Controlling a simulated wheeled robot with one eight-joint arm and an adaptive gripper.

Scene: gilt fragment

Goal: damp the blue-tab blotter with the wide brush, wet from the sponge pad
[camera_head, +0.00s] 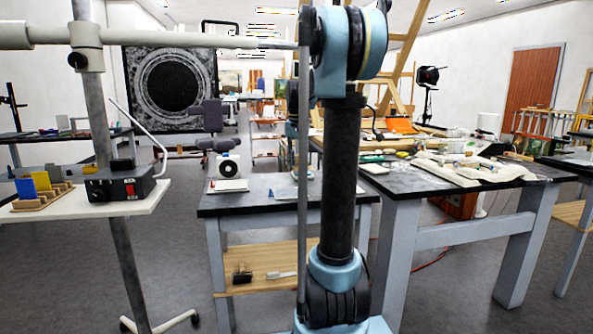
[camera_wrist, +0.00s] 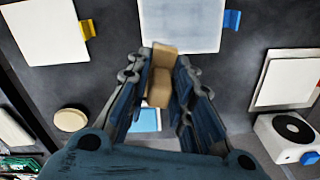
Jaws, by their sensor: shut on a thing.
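In the wrist view my gripper (camera_wrist: 160,75) is shut on a tan, wood-coloured block, which appears to be the wide brush (camera_wrist: 159,87). Its far end reaches the near edge of the blue-tab blotter (camera_wrist: 182,22), a pale sheet with a blue tab (camera_wrist: 232,19) on its right side. I cannot tell whether they touch. A light blue and white item (camera_wrist: 148,120) shows partly behind the fingers; I cannot tell whether it is the sponge pad. In the head view my arm hides the gripper and brush.
A yellow-tab sheet (camera_wrist: 45,30) lies left, above a round cream object (camera_wrist: 71,119). Right are another white sheet (camera_wrist: 285,78) and a white device with a black disc (camera_wrist: 290,130). In the head view, the dark worktop (camera_head: 262,188) adjoins a cluttered table (camera_head: 400,185).

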